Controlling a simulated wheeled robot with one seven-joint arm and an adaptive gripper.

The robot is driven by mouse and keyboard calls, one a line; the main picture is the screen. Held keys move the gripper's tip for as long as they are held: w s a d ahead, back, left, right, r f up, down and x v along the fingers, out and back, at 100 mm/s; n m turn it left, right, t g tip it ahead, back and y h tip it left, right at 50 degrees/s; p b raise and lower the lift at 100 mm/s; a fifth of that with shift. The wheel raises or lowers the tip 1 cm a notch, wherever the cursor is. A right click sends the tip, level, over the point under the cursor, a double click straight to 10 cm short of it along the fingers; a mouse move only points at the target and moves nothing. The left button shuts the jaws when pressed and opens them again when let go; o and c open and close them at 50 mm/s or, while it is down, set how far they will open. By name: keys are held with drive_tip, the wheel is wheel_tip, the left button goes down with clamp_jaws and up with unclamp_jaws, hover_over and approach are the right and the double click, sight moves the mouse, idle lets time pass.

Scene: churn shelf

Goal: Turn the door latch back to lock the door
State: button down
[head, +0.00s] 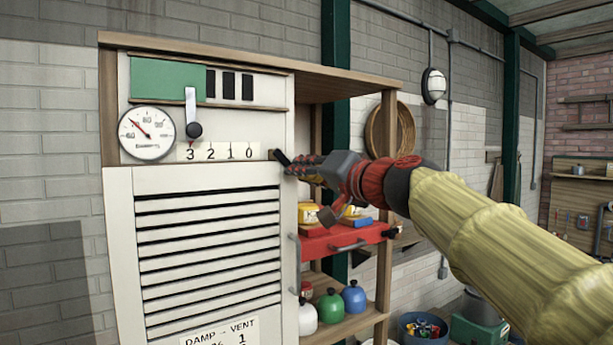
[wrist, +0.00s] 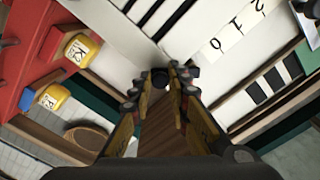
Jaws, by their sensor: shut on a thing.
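The white louvred door (head: 122,240) stands at the left in the head view, flush with the cabinet front as far as I can see. The small dark door latch (head: 280,156) is at its upper right corner, beside the number strip. My gripper (head: 293,166) reaches in from the right with its fingertips at the latch. In the wrist view my gripper (wrist: 163,82) is shut on the dark latch (wrist: 160,79). The fingers hide most of the latch, so its exact angle is hard to tell.
Above the door are a round gauge (head: 147,134), a slider with a black knob (head: 194,130) and a green panel (head: 165,79). Right of the door, open shelves hold a red drawer (head: 340,241) and coloured bottles (head: 330,306).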

drive_tip(key=m, duration=0.2)
drive_tip(key=a+f+m, duration=0.1)
drive_tip(key=shift+s+a+m, duration=0.1)
drive_tip(key=shift+s+m, duration=0.25)
drive_tip(key=shift+m, duration=0.05)
drive_tip(key=shift+s+a+f+m+p, duration=0.1)
drive_tip(key=shift+s+a+m, duration=0.15)
drive_tip(key=shift+m, duration=0.65)
drive_tip(key=shift+s+a+f+m+p, duration=0.15)
drive_tip(key=shift+a+m, duration=0.2)
drive_tip(key=shift+m, duration=0.55)
drive_tip(key=shift+s+a+r+m+p, duration=0.1)
drive_tip(key=shift+s+a+m, duration=0.15)
drive_tip(key=shift+m, duration=0.65)
drive_tip(key=shift+f, duration=0.1)
drive_tip(key=c, duration=1.8)
unclamp_jaws()
drive_tip(key=shift+a, duration=0.1)
drive_tip(key=shift+o, duration=0.4)
drive_tip(key=v, duration=1.2)
